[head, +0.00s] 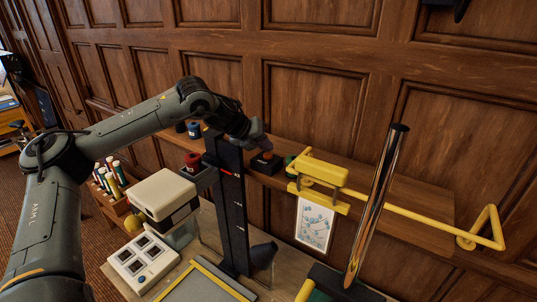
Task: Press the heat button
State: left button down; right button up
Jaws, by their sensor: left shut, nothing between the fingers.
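A dark box with a round red-orange button (267,155) sits on the wooden ledge against the panelled wall; I take it as the heat button, though no label is readable. My left gripper (261,141) is shut and empty, pointing down just above and slightly left of this button. A small gap seems to show between fingertips and button, but contact is hard to judge. My left arm reaches in from the left over the bench. My right gripper is not in view.
A black upright column (232,210) stands in front of the ledge, left of the button. A yellow rail (410,217), a chrome post (377,205) and a patterned card (314,223) are to the right. A white box (163,193) and a switch panel (143,263) stand left.

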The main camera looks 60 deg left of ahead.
aim_at(265, 155)
pick_arm(q)
jog(key=shift+f+b, duration=0.3)
jog(key=shift+f, duration=0.15)
dwell(0.3)
jog(key=shift+r, duration=0.2)
jog(key=shift+r+p, duration=0.7)
jog(key=shift+p, duration=0.2)
jog(key=shift+r, duration=0.1)
notch_tip(265, 155, up, 6)
jog(key=p, duration=0.5)
jog(key=shift+p, duration=0.35)
